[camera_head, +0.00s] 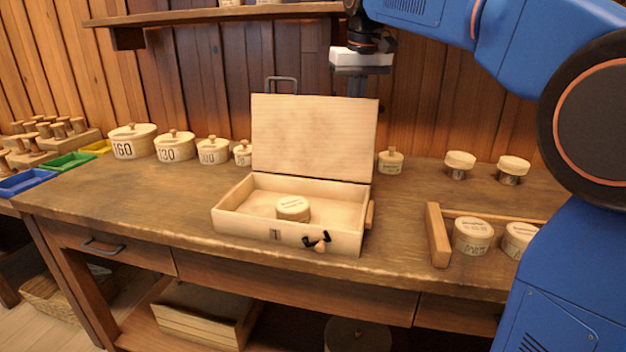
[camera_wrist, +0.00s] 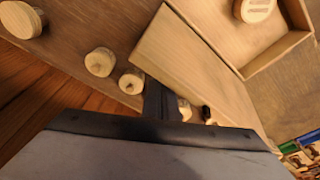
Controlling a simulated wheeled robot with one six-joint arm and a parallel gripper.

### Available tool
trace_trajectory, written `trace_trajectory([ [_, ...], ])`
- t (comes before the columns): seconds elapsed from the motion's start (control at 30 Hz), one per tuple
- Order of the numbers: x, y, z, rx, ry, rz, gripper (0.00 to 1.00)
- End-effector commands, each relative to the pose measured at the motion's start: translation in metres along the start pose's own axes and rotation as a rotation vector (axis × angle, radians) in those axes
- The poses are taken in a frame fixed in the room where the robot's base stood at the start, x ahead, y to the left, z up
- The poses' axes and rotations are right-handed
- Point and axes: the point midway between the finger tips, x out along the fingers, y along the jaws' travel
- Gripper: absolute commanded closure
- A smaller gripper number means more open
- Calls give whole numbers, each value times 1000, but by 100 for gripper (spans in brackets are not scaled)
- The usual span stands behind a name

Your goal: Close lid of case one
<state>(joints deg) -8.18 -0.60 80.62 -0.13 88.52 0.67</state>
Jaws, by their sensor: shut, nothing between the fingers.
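The pale wooden case (camera_head: 232,226) stands on the workbench with its lid (camera_head: 314,135) open and upright at the back. One round labelled wooden piece (camera_head: 293,208) lies inside the case. A dark latch (camera_head: 317,241) is on its front. In the wrist view the lid (camera_wrist: 195,75) crosses the middle, with the round piece (camera_wrist: 255,9) beyond it. My gripper (camera_head: 362,85) is shut and empty at the lid's upper right corner, partly hidden behind it. Its fingers (camera_wrist: 160,100) are close to the lid; I cannot tell whether they touch.
Several numbered round boxes (camera_head: 174,147) stand left of the case. Small lidded jars (camera_head: 391,162) stand behind on the right, and a wooden rack (camera_head: 438,236) with round pieces is at the front right. A wall shelf (camera_head: 215,17) runs above. The bench front left is clear.

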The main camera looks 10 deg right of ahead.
Motion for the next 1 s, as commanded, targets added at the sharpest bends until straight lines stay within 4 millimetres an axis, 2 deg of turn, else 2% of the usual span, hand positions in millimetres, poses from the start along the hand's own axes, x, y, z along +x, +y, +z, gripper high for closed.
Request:
trace_trajectory([
  [1.0, -6, -17, 28, -1, 0, 0, 100],
])
